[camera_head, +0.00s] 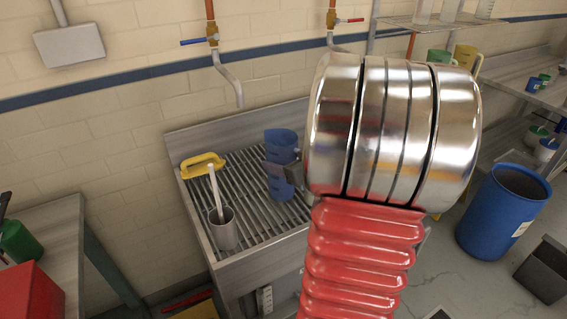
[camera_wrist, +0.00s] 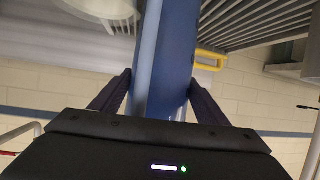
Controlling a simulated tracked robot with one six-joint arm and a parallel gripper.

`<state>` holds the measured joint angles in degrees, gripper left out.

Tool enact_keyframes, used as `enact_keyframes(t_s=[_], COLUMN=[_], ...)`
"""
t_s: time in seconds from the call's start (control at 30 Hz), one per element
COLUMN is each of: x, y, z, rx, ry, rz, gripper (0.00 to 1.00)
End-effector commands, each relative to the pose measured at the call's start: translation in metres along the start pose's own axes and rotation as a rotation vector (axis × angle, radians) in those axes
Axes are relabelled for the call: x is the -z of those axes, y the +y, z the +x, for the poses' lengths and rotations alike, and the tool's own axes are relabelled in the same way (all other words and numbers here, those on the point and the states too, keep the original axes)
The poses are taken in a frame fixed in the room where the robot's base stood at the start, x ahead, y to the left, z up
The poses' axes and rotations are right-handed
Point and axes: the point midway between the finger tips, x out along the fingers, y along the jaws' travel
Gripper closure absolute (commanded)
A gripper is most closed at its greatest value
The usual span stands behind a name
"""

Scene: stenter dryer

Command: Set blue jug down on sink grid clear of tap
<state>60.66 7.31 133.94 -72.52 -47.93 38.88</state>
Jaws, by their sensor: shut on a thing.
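The blue jug (camera_head: 281,150) is over the right part of the slatted sink grid (camera_head: 236,185) in the head view. My gripper (camera_head: 284,172) is shut on the jug from its right side; my arm hides part of this. In the wrist view the jug (camera_wrist: 166,60) stands between the two fingers of my gripper (camera_wrist: 163,95). I cannot tell whether the jug's base touches the grid. The left tap's grey spout (camera_head: 236,92) ends to the jug's left and behind it, with a gap between them in the picture.
A metal beaker with a white-handled tool (camera_head: 224,230) stands at the grid's front left. A second tap (camera_head: 333,22) is on the wall to the right. The grid's middle is bare. A blue drum (camera_head: 500,215) stands right.

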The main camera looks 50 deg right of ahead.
Motion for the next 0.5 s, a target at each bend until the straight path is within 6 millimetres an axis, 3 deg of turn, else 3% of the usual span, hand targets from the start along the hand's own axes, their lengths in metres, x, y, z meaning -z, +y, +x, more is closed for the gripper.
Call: enact_keyframes(t_s=[0.5], x=[-0.0108], y=[0.0003], z=[0.0044], rx=[-0.001], ry=[0.003], rz=[0.0], gripper=[0.73])
